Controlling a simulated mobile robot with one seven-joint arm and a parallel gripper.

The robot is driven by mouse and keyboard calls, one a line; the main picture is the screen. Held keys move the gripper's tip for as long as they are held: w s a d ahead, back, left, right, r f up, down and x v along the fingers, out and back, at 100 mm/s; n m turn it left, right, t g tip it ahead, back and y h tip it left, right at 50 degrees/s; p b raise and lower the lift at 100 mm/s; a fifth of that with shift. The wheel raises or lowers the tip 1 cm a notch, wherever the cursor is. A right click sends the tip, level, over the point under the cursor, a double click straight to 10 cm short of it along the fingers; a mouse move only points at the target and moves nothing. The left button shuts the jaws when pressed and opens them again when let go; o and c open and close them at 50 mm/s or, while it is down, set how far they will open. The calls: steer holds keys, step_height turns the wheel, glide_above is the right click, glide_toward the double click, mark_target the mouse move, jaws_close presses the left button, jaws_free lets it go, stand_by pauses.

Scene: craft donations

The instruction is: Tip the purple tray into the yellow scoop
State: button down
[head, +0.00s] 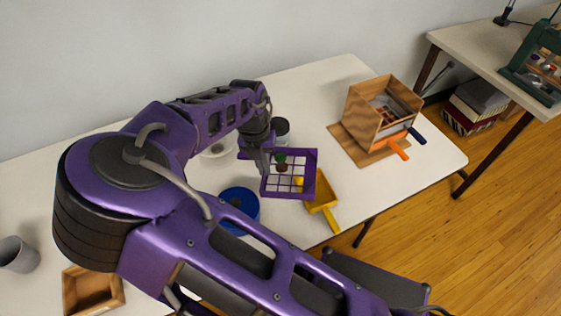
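The purple tray (312,172) is near the middle of the table, with a pale gridded floor. Small green (280,158), brown (282,168) and yellow (299,181) pieces show inside it. The yellow scoop (322,188) is just right of the tray, its handle pointing toward the near table edge. The tray's right side overlaps part of the scoop in this view. My gripper (263,168) points down at the tray's left wall and appears to touch it. Its fingers are small and dark, so I cannot tell whether they are closed on the wall.
A blue round container (239,204) is left of the tray, with a white bowl (217,148) and grey cup (281,130) behind. A wooden box (365,117) with orange-handled and dark-handled tools stands right. A wooden tray (92,290) and grey cup (19,254) are lower left.

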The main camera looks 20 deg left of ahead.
steer(key=shift+d+y, duration=0.15)
steer(key=shift+y, duration=0.25)
steer(key=shift+r+y, duration=0.2)
steer(key=shift+y, duration=0.1)
steer(key=shift+w+d+g, duration=0.1)
steer(key=shift+d+g, duration=0.1)
steer(key=shift+g, duration=0.1)
steer(key=shift+r+y, duration=0.25)
steer(key=shift+y, duration=0.25)
steer(key=shift+w+d+r+g+y, duration=0.1)
steer(key=shift+d+g+y, duration=0.3)
steer(key=shift+y, duration=0.5)
